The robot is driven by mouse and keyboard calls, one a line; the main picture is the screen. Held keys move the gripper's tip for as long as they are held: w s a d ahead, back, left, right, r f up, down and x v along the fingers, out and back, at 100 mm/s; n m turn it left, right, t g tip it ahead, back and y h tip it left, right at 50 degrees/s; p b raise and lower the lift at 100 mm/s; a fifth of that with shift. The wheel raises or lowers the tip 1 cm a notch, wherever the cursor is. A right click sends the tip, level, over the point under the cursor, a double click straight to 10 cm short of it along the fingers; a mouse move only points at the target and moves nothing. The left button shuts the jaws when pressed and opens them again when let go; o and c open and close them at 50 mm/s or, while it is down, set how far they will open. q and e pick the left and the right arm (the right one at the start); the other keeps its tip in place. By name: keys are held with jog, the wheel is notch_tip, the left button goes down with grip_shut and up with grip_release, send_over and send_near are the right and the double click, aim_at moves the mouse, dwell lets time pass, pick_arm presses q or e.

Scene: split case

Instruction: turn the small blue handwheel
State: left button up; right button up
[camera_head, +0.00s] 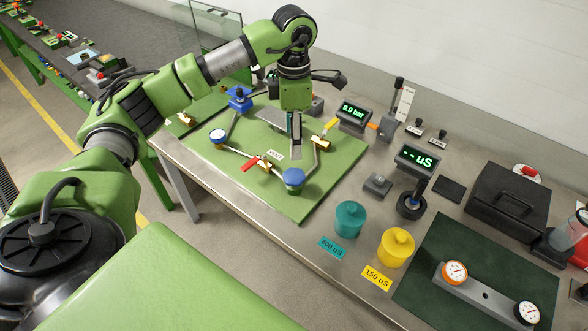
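A green work board (303,207) on the bench carries a pipe assembly. A small blue part with a knob on top (239,98) stands at its back left. A round blue wheel-like part (294,178) sits at the pipe's front right end. I cannot tell for sure which is the small blue handwheel. My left gripper (295,152) points down over the board, behind the round blue part and apart from it in the picture. Its fingers overlap edge-on, so their opening is hidden. My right gripper is out of view.
A red-handled valve (254,164), a yellow-handled valve (328,128) and a white-faced gauge (218,136) are near the gripper. Displays (353,114), a teal pot (348,220) and a yellow pot (396,248) stand to the right. The board's front right corner is clear.

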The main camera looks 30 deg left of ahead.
aim_at(294, 175)
pick_arm(q)
notch_tip(294, 175, down, 11)
jog(key=p, duration=0.3)
jog(key=shift+f, duration=0.6)
jog(key=shift+d, duration=0.1)
jog(key=c, duration=1.1)
